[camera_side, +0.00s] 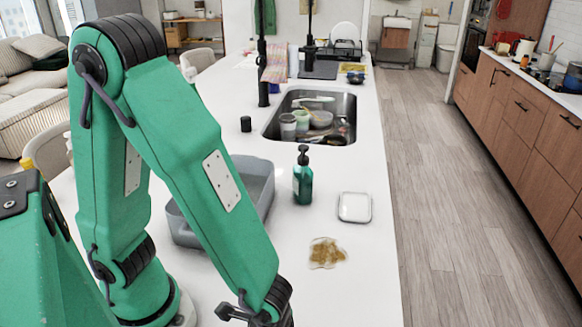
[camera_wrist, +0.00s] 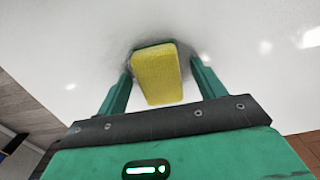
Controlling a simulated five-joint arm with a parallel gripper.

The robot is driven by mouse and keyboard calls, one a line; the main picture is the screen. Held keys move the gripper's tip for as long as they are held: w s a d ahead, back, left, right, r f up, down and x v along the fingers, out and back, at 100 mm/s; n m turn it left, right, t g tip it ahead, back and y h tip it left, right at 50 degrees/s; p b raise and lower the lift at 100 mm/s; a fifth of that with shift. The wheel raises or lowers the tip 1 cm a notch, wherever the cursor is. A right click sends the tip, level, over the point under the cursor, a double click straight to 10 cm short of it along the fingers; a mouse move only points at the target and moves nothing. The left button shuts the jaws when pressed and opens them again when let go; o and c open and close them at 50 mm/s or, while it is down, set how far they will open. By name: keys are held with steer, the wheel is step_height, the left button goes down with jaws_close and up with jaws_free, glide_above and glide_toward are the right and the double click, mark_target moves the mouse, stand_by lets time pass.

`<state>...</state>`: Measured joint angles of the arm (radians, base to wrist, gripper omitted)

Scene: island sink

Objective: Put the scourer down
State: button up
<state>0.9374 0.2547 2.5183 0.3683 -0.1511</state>
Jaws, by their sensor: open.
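The scourer (camera_wrist: 157,82) is a yellow sponge block with a dark green layer along its far edge. In the wrist view it lies between the two green fingers of my gripper (camera_wrist: 161,69), against the white countertop (camera_wrist: 245,35), with a dark shadow around its far end. My gripper is open, with a gap on each side of the scourer. In the side view my arm reaches down to the bottom edge; the fingertips and the scourer are out of that frame.
On the counter stand a grey basin (camera_side: 262,190) partly behind my arm, a green soap bottle (camera_side: 303,180), a small white dish (camera_side: 355,207) and a brown spill (camera_side: 326,253). The sink (camera_side: 345,106) holds several dishes.

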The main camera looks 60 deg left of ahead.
steer(key=c, duration=1.1)
steer(key=shift+r, duration=0.1)
steer(key=shift+r, duration=4.9)
